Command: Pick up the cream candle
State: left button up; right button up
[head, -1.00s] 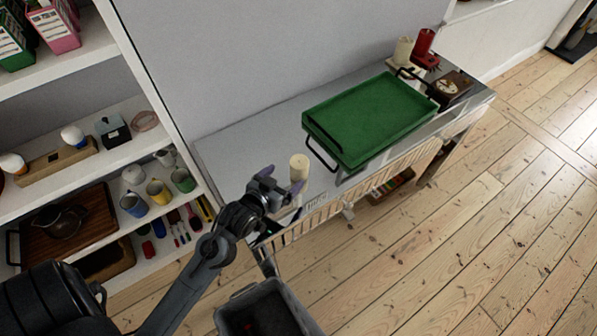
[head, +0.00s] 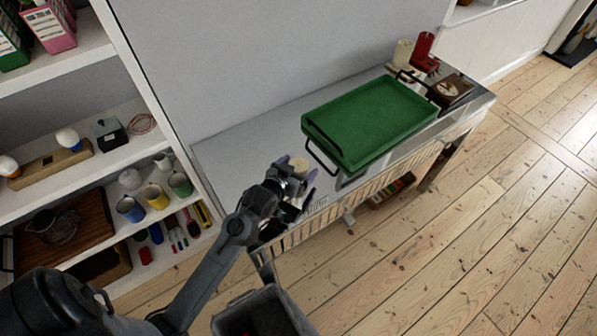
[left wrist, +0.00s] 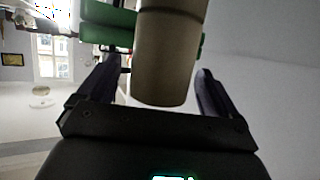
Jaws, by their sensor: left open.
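A cream candle (head: 300,163) stands upright near the front edge of the side table, left of the green tray. My left gripper (head: 297,170) is at it, partly covering it in the head view. In the left wrist view the candle (left wrist: 168,60) appears between the two open fingers, with a gap visible on each side near its end. I cannot tell if a finger touches it. A second cream candle (head: 403,53) stands at the table's far right end. My right gripper is not in view.
The green tray (head: 370,120) with dark handles lies on the grey table (head: 235,150). Past it are a red candle (head: 423,46) and a brown box with a dial (head: 450,90). A filled shelf (head: 160,125) stands left. A dark bin (head: 262,312) is below.

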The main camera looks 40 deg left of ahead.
pick_arm(q)
jog(key=shift+c, duration=0.2)
jog(key=c, duration=1.1)
jog(key=shift+r, duration=0.1)
jog(key=shift+c, duration=0.2)
